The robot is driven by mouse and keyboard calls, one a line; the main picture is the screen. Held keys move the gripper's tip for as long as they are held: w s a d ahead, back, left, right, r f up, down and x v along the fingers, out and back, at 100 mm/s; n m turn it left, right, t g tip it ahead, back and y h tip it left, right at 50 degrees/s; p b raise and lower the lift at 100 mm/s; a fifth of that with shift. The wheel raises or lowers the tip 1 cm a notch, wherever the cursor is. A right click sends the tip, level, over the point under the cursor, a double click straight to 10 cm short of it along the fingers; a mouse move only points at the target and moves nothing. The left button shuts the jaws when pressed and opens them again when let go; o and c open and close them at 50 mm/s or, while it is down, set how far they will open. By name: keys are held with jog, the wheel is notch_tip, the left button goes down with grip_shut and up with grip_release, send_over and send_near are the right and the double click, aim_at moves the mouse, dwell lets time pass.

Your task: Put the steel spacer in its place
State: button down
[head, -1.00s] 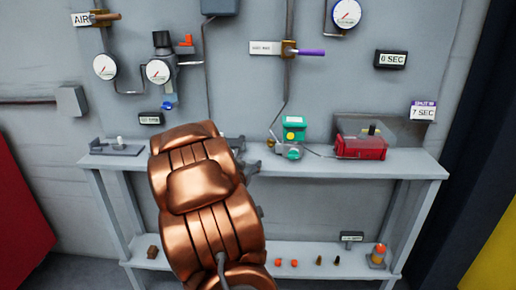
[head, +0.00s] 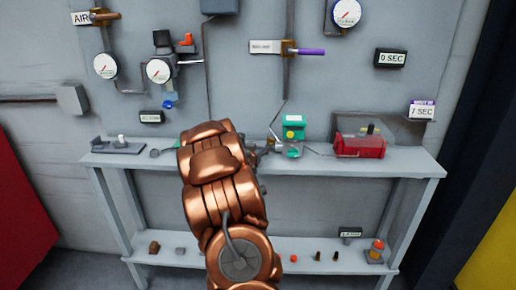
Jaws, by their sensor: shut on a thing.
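My copper-coloured arm rises in front of the upper shelf, and my gripper (head: 261,150) shows as a small dark shape past its right edge. The gripper is just left of the green valve actuator unit (head: 292,134) and looks shut. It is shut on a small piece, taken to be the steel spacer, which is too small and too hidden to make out. A brassy part sits at the left side of the green unit, close to my fingertips; I cannot tell whether they touch.
A red box (head: 360,146) stands right of the green unit. A grey fixture (head: 118,146) is at the shelf's left end. The lower shelf (head: 330,272) holds a brown block (head: 154,247), a grey block (head: 180,251), and small orange and dark pieces. Gauges and pipes cover the wall panel.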

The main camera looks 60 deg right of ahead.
jog(key=shift+d+f, duration=0.1)
jog(key=shift+f, duration=0.2)
jog(key=shift+f, duration=0.15)
jog(key=shift+c, duration=1.5)
grip_release()
jog(key=shift+r, duration=0.25)
jog(key=b+v, duration=0.1)
jog(key=v, duration=1.1)
jog(key=shift+b, duration=0.4)
